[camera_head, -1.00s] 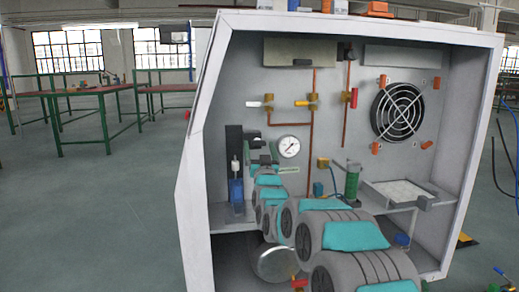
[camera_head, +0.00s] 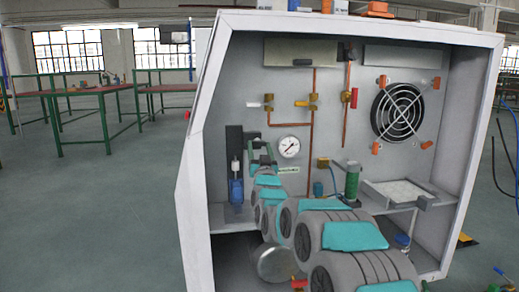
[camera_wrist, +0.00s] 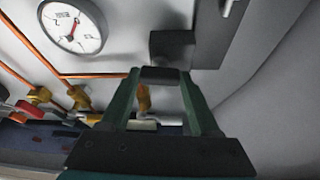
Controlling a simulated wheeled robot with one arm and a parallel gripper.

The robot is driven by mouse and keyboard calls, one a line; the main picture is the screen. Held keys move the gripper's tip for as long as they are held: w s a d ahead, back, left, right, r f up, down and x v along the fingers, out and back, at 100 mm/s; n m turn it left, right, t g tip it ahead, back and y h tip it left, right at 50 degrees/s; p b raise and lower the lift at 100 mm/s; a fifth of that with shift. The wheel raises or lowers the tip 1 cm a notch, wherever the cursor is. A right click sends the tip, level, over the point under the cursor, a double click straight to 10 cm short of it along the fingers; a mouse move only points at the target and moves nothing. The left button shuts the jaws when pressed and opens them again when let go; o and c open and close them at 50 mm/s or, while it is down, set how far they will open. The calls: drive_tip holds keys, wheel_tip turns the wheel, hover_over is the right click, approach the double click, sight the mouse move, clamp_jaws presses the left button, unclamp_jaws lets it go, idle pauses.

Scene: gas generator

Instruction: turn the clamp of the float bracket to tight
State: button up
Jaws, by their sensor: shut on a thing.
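My gripper (camera_head: 262,155) is at the end of my grey and teal arm, beside the dark upright plate (camera_head: 234,150) on the left of the cabinet's back wall. In the wrist view its two green fingers (camera_wrist: 163,78) run up to a small dark piece between their tips, and they are shut on it. A dark block (camera_wrist: 172,46) sits just beyond the tips, against a grey plate (camera_wrist: 220,35). This looks like the float bracket's clamp. Which way the clamp is turned cannot be told. A blue part (camera_head: 236,191) with a white top stands below the bracket.
A round gauge (camera_head: 289,147) is close to the right of my gripper. Valves (camera_head: 305,102) on copper pipes, a fan grille (camera_head: 397,111), a green cylinder (camera_head: 352,180) and a tray (camera_head: 400,192) lie further right. The cabinet's left wall (camera_head: 195,170) is near.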

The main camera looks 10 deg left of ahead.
drive_tip(key=shift+a+m, duration=0.1)
drive_tip(key=shift+m, duration=0.3)
drive_tip(key=m+h, duration=0.1)
drive_tip(key=m, duration=0.1)
drive_tip(key=m+h+p, duration=0.1)
drive_tip(key=m+h, duration=0.1)
drive_tip(key=m, duration=0.1)
drive_tip(key=shift+s+a+r, duration=0.1)
drive_tip(key=shift+a+r, duration=0.05)
drive_tip(key=shift+a, duration=0.05)
drive_tip(key=m+h, duration=0.1)
drive_tip(key=m, duration=0.1)
drive_tip(key=m+h+p, duration=0.1)
drive_tip(key=m, duration=0.1)
drive_tip(key=m+g, duration=0.1)
drive_tip(key=m, duration=0.1)
drive_tip(key=shift+a+r+h+p, duration=0.1)
drive_tip(key=shift+r+h+p, duration=0.15)
drive_tip(key=shift+h+p, duration=0.15)
drive_tip(key=m+g+p, duration=0.1)
drive_tip(key=m, duration=0.2)
drive_tip(key=m+g+h+p, duration=0.1)
drive_tip(key=m, duration=0.2)
drive_tip(key=shift+r+p, duration=0.2)
drive_tip(key=shift+p, duration=0.2)
drive_tip(key=shift+f+m+g+p, duration=0.1)
drive_tip(key=shift+m+g+p, duration=0.3)
drive_tip(key=shift+m+p, duration=0.65)
drive_tip(key=shift+m, duration=0.45)
